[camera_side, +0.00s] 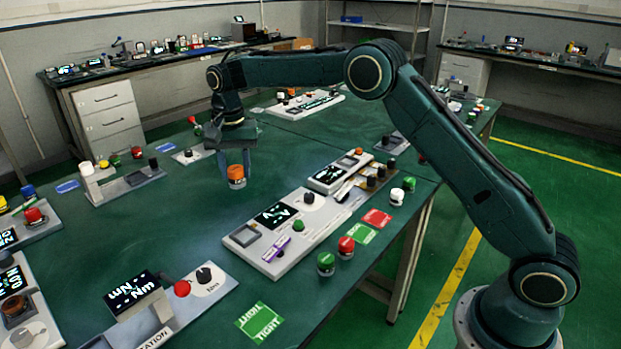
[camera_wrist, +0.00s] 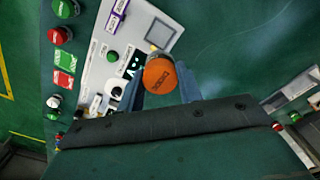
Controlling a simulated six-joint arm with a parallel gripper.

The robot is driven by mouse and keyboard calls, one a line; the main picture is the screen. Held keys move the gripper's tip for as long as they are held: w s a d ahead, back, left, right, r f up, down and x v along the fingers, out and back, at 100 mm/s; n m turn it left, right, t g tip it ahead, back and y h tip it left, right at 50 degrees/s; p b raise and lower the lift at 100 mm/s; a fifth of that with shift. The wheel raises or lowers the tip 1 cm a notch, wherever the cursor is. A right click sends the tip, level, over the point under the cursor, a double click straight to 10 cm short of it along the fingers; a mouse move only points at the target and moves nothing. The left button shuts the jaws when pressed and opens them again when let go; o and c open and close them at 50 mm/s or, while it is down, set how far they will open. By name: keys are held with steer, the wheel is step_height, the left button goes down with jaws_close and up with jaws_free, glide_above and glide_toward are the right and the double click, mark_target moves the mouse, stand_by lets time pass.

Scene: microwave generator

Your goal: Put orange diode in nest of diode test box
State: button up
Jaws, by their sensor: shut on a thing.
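My gripper (camera_side: 235,168) points down at the end of my arm, left of the middle of the side view. It is shut on the orange diode (camera_side: 236,173), which has an orange cap and a pale metallic base. In the wrist view the diode (camera_wrist: 159,75) sits between the two fingers. The diode appears to hang above the table, left of and behind the diode test box (camera_side: 285,259). The box is a light panel with a dark display, a green button and a purple label. Its square nest (camera_side: 243,235) looks empty; it also shows in the wrist view (camera_wrist: 160,33).
Green and red diodes (camera_side: 326,263) stand right of the box, near red and green mats (camera_side: 377,218). Another station with a red button (camera_side: 182,288) is at the front left. A panel with a white cylinder (camera_side: 88,175) is at the left. Bare green table lies between.

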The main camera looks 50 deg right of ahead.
mark_target(238, 182)
step_height(238, 182, down, 16)
steer(key=shift+f, duration=0.1)
stand_by(0.8)
steer(key=shift+f, duration=0.1)
steer(key=o, duration=1.1)
step_height(238, 182, up, 11)
steer(key=shift+r, duration=0.65)
